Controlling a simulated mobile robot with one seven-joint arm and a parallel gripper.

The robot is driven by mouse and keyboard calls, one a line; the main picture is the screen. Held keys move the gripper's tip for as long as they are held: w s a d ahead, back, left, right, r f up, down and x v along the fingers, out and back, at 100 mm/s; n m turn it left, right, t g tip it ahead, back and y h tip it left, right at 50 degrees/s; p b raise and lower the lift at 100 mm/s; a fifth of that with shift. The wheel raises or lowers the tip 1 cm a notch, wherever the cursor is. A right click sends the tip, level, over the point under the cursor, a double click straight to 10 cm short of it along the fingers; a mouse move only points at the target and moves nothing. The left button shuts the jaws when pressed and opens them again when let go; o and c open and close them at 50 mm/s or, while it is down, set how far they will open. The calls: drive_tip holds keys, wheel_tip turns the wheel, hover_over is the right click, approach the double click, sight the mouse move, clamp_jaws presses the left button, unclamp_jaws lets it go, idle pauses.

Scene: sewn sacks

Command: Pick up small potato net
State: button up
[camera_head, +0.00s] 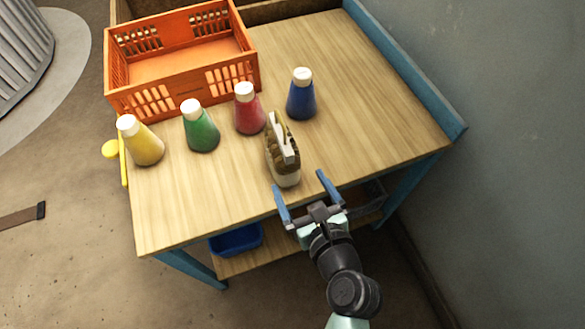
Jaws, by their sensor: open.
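The small potato net (275,152) stands upright near the front edge of the wooden table, brownish with a pale strip along its top and a pale lower end. My gripper (299,194) is open, its two blue fingers spread, at the table's front edge. It is just in front of and slightly right of the net, apart from it, with nothing between the fingers.
An orange crate (182,90) is at the back left. The table's right side (380,110) is clear. A blue bin (236,240) sits on the lower shelf.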

sight(288, 167)
drive_tip(key=shift+m, duration=0.3)
drive_tip(key=x, duration=0.7)
drive_tip(key=shift+f, duration=0.45)
drive_tip(key=shift+b+x, duration=0.4)
drive_tip(key=shift+x, duration=2.4)
drive_tip(key=shift+w+d+r, duration=0.1)
drive_tip(key=shift+d+r, duration=0.05)
drive_tip(key=shift+r, duration=0.05)
